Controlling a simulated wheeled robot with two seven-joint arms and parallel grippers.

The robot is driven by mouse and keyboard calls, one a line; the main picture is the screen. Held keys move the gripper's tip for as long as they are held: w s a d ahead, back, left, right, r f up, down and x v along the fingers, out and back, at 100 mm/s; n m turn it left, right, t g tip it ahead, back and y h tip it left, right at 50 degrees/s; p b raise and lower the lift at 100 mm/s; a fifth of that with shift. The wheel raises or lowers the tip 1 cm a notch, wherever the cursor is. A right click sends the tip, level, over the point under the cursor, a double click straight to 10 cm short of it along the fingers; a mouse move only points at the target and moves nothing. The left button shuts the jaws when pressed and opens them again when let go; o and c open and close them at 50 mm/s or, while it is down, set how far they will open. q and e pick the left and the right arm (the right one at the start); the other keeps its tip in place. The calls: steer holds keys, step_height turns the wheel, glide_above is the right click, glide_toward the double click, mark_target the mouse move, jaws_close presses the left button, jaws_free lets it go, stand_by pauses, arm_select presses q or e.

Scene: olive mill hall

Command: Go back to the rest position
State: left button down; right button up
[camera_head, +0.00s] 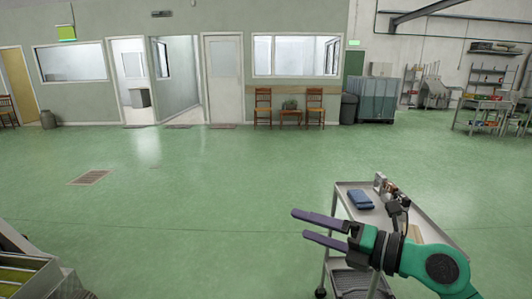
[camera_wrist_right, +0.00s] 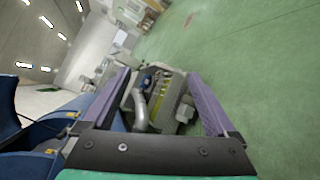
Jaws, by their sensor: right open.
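My right gripper (camera_head: 319,229) is in the lower right of the head view, on a green and black arm that comes in from the right. Its two purple fingers are apart and point left, with nothing between them. In the head view it shows in front of a grey trolley (camera_head: 440,236). The right wrist view shows the same gripper (camera_wrist_right: 165,95) with its fingers spread, and a grey machine (camera_wrist_right: 160,98) shows beyond them. My left gripper is in neither view.
The trolley carries a folded blue cloth (camera_head: 360,199) and several small items. A metal machine or bin (camera_head: 35,275) stands at the lower left. A floor grate (camera_head: 90,177) lies on the left. The green floor is wide and clear. Chairs (camera_head: 263,106) stand along the back wall.

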steer(key=w+d+r+m+t+h, duration=0.1)
steer(key=d+r+m+t+h, duration=0.35)
steer(key=m+t, duration=0.7)
steer(key=w+d+f+m+h, duration=0.1)
steer(key=d+f+m+h, duration=0.3)
steer(key=d+m+h, duration=0.55)
steer(key=s+d+f+m+g+h, duration=0.1)
steer(key=d+f+m+g, duration=0.2)
steer(key=f, duration=0.4)
steer(key=s+d+f+m+g+h, duration=0.1)
steer(key=d+f+m+g, duration=0.1)
steer(key=f+m+g, duration=0.3)
steer(key=s+a+f+m+g+y, duration=0.1)
steer(key=s+a+f+m+g, duration=0.1)
steer(key=s+f+g, duration=0.55)
steer(key=s+a+f+m+g+y, duration=0.1)
steer(key=s+a+f+g+y, duration=0.15)
steer(key=s+f, duration=0.9)
step_height(320, 180, down, 18)
steer(key=s+f+g+p, duration=0.1)
steer(key=p, duration=0.4)
steer(key=s+d+f+g+p, duration=0.1)
steer(key=s+f+p, duration=0.1)
steer(key=s+f, duration=0.3)
steer(key=s+d+f+p, duration=0.1)
steer(key=s+f, duration=0.5)
steer(key=s, duration=0.6)
steer(key=shift+s+d+g+h+p, duration=0.25)
steer(key=shift+s+g+h+p, duration=0.15)
steer(key=shift+p, duration=0.25)
